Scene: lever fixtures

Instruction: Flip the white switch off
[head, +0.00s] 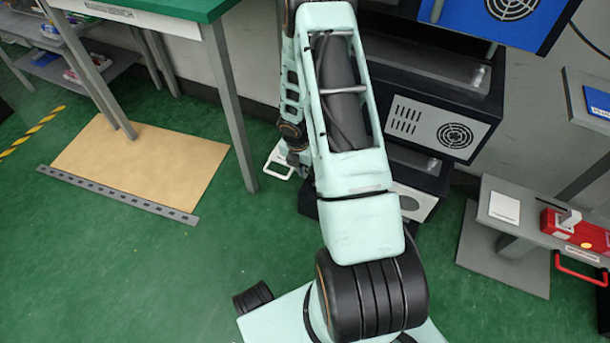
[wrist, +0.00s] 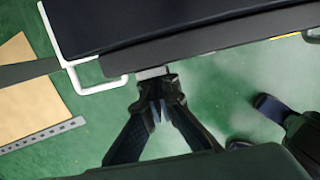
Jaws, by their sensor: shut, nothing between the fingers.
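A white U-shaped handle (head: 279,161) shows in the head view just left of my arm. It looks like the white switch, though I cannot tell its setting. In the wrist view the white handle (wrist: 97,89) sticks out from the left end of a dark box (wrist: 190,22). My gripper (wrist: 160,82) is shut and empty, with its fingertips at the box's lower edge, right of the handle. A small pale piece (wrist: 151,73) shows at the fingertips; I cannot tell whether they touch it. In the head view my arm hides most of the gripper and box.
Dark cabinets with grey vented panels (head: 437,122) stand behind my arm. A green-topped bench (head: 222,80) stands at left, over a tan board (head: 140,158) on the floor. A red box with a red handle (head: 582,270) sits on a grey stand at right. Green floor is open at lower left.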

